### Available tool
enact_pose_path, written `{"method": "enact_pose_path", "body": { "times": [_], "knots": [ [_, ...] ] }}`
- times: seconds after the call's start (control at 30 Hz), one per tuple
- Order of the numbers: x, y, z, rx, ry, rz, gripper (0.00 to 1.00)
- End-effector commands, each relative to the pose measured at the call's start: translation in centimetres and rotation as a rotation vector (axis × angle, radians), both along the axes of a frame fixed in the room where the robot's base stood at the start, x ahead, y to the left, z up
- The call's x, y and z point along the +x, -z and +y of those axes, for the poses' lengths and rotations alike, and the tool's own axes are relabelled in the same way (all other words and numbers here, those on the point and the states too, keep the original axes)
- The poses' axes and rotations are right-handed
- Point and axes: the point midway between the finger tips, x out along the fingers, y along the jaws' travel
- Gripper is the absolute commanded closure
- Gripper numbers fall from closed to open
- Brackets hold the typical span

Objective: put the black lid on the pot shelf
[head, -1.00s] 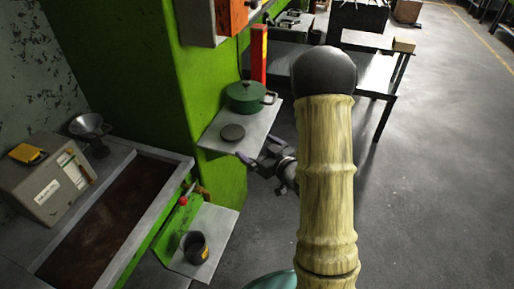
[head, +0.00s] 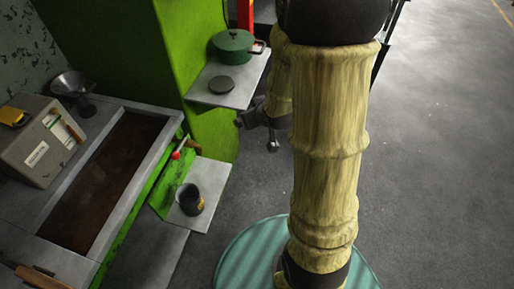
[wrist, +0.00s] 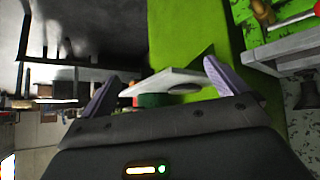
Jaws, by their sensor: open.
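The black lid (head: 222,84) is a flat dark disc lying on the pot shelf (head: 208,97), a pale plate against the green column. It lies in front of the green pot (head: 234,47), apart from it. My gripper (head: 241,122) is just off the shelf's near right corner, lower than its top and apart from the lid; my arm hides part of it. In the wrist view, which is upside down, the open gripper (wrist: 160,70) shows purple fingers with nothing held. The shelf (wrist: 160,77), lid (wrist: 184,89) and part of the pot (wrist: 150,99) lie beyond the fingers.
A lower plate (head: 213,185) holds a dark cup (head: 189,199). A red-tipped lever (head: 177,154) sticks out between the plates. The bench at left bears a grey box (head: 40,145) and a funnel-topped scale (head: 70,85). Open floor (head: 430,150) lies to the right.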

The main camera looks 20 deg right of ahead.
Motion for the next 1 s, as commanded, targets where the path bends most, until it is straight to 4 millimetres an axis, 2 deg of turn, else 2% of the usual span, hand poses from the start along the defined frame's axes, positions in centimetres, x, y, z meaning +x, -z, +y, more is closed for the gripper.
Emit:
{"method": "enact_pose_path", "body": {
  "times": [0.33,0.4,0.5,1.0],
  "knots": [
    [-9.6,-1.3,3.1,0.037,0.114,0.397,0.02],
    [-11.3,-1.6,3.8,0.050,0.123,0.460,0.02],
    [-12.8,-1.8,4.4,0.063,0.130,0.515,0.02],
    [-13.1,-1.8,4.5,0.066,0.132,0.531,0.02]
  ]
}}
